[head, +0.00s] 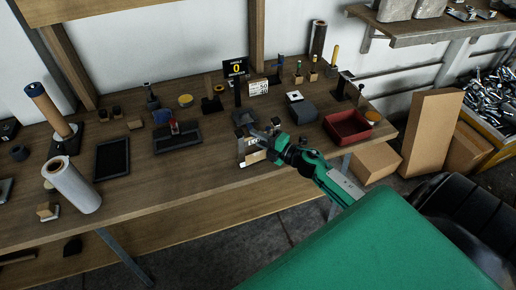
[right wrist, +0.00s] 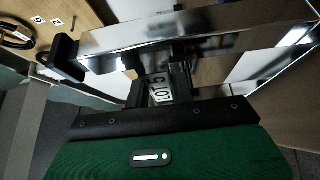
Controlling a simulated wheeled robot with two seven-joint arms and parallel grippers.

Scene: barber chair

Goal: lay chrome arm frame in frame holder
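My right gripper (head: 272,148) reaches in on the green arm, over the front edge of the workbench. The chrome arm frame (head: 250,146) shows as bright metal just left of it and partly behind it. In the right wrist view the frame's shiny bar (right wrist: 210,38) crosses the top of the picture, with a black block at its left end. The dark fingers (right wrist: 160,85) look closed on the frame, though the contact is partly hidden. A pale label with "LOT" and "5" shows between them. I cannot clearly pick out the frame holder. My left gripper is out of view.
The workbench (head: 215,165) carries a red tray (head: 347,127), a black tray (head: 178,139), a dark flat panel (head: 112,158), a white roll (head: 72,186) and small tools. Cardboard boxes (head: 430,130) stand at the right. The green surface (head: 370,250) fills the lower right.

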